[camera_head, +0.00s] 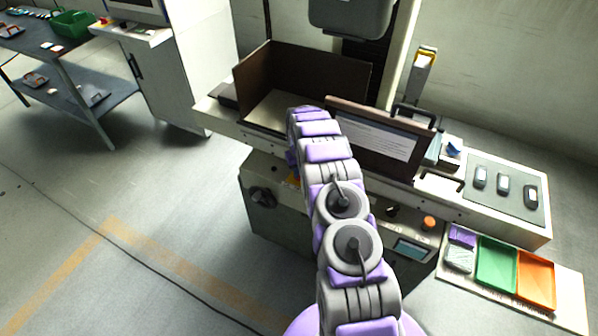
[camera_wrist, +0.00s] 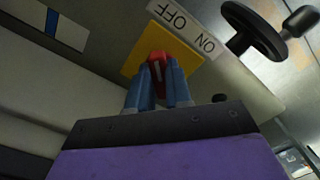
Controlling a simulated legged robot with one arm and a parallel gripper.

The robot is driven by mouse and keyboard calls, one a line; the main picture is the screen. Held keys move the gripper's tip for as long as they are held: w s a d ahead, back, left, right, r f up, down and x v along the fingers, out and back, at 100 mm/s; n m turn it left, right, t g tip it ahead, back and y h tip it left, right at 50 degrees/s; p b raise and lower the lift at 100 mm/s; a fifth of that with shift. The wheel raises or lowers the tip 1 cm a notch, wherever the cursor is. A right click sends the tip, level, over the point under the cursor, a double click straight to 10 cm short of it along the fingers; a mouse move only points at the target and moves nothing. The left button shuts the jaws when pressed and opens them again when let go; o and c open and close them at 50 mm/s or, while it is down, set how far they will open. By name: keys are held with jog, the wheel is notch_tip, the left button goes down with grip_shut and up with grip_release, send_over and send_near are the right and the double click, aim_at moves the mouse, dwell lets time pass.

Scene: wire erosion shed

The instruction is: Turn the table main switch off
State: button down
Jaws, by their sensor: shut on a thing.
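The main switch is a red knob (camera_wrist: 157,62) with a pale line on it, set on a yellow plate (camera_wrist: 184,54) in the wrist view. A white label (camera_wrist: 188,27) beside the plate reads OFF and ON. My gripper (camera_wrist: 160,83) has its two blue fingers on either side of the red knob, shut on it. Which word the knob points at I cannot tell for sure. In the head view my arm reaches down to the machine's front and hides the gripper and the knob; a bit of the yellow plate (camera_head: 294,179) shows beside the arm.
A black handwheel (camera_wrist: 254,31) with a crank knob sits close to the switch; it also shows in the head view (camera_head: 262,197). An orange button (camera_head: 429,222) and small screen (camera_head: 411,249) are on the front panel, right of my arm. The floor at left is clear.

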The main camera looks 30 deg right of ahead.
jog(key=shift+w+r, duration=0.25)
jog(key=c, duration=1.4)
grip_release()
jog(key=shift+c, duration=0.2)
jog(key=o, duration=0.4)
jog(key=shift+s+f, duration=0.15)
jog(key=shift+f, duration=0.05)
notch_tip(320, 180, up, 17)
jog(key=p, duration=0.1)
jog(key=shift+r+p, duration=0.15)
jog(key=shift+p, duration=0.2)
jog(key=shift+d, duration=0.1)
